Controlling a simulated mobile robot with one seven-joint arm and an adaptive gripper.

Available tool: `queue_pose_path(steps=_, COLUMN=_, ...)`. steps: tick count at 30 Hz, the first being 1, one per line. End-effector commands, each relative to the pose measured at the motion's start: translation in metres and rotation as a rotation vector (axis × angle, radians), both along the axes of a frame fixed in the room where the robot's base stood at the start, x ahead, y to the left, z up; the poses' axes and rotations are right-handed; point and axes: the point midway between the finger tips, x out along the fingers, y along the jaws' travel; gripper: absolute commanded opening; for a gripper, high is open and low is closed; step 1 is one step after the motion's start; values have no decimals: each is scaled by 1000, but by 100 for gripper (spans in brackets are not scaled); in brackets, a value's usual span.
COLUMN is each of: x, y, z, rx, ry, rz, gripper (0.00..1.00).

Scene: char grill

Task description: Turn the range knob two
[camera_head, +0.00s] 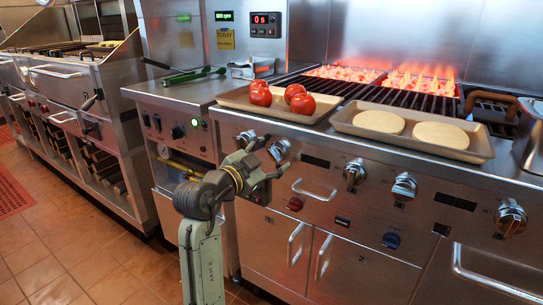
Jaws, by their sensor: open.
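The range (330,235) has a row of silver knobs along its front panel. One knob (280,150) is just beyond my gripper, and another knob (246,139) is partly behind it. Farther right are a third knob (355,174) and more silver knobs (404,187). I cannot read which knob is numbered two. My gripper (271,161) is open and empty in front of the left part of the panel, close to the two left knobs. I cannot tell whether it touches either one.
Trays with tomatoes (299,102) and pale round patties (379,121) sit on the range top below flaming grates (420,83). A handle (314,190) projects from the panel right of my gripper. Tiled floor (80,250) is free at left.

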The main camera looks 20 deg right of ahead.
Motion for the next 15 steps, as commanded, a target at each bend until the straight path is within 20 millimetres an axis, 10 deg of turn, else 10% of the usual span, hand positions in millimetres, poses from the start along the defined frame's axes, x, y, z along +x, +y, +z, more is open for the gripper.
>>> queue_pose_path(steps=15, x=-34, y=50, z=3, rx=0, ry=-1, rz=4, gripper=60)
